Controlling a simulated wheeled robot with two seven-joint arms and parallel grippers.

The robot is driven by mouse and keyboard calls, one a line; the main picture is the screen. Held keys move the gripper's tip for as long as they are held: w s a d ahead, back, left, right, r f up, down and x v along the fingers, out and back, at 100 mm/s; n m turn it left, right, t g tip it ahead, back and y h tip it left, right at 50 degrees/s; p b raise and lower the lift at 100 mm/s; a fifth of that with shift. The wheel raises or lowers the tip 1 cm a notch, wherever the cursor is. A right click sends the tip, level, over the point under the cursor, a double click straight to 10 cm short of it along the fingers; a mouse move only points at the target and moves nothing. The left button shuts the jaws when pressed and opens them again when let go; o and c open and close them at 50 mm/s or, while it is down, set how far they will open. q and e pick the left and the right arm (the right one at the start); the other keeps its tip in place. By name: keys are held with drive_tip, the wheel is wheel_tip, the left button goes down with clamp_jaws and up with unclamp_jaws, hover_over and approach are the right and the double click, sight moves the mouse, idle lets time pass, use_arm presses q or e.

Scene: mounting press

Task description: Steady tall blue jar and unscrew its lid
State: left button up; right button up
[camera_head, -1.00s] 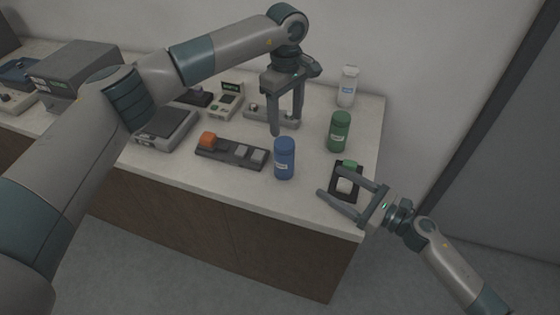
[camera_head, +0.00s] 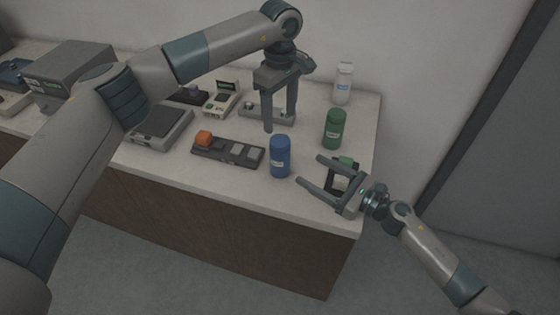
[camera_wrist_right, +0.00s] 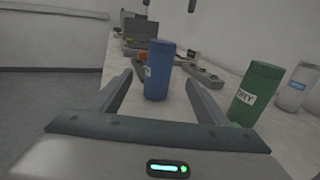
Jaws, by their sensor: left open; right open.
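The tall blue jar (camera_head: 280,158) stands upright near the front of the table with its lid on. It also shows in the right wrist view (camera_wrist_right: 158,72), between and beyond my open fingers. My right gripper (camera_head: 310,171) is open and empty, just right of the jar in the head view, its fingers pointing toward it without touching. My left gripper (camera_head: 279,122) is open, pointing down behind and above the jar, with nothing between its fingers.
A green jar (camera_head: 334,130) and a white bottle (camera_head: 343,84) stand to the right. A dark tray (camera_head: 224,153) with an orange block (camera_head: 203,138) lies left of the blue jar. A black holder (camera_head: 335,183) is partly hidden behind my right gripper. A scale (camera_head: 160,127) sits farther left.

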sight(288, 157)
drive_tip(key=x, duration=1.2)
clamp_jaws()
use_arm(q)
drive_tip(key=shift+m, duration=0.3)
drive_tip(key=m, duration=0.2)
drive_tip(key=shift+m, duration=0.3)
drive_tip(key=m, duration=1)
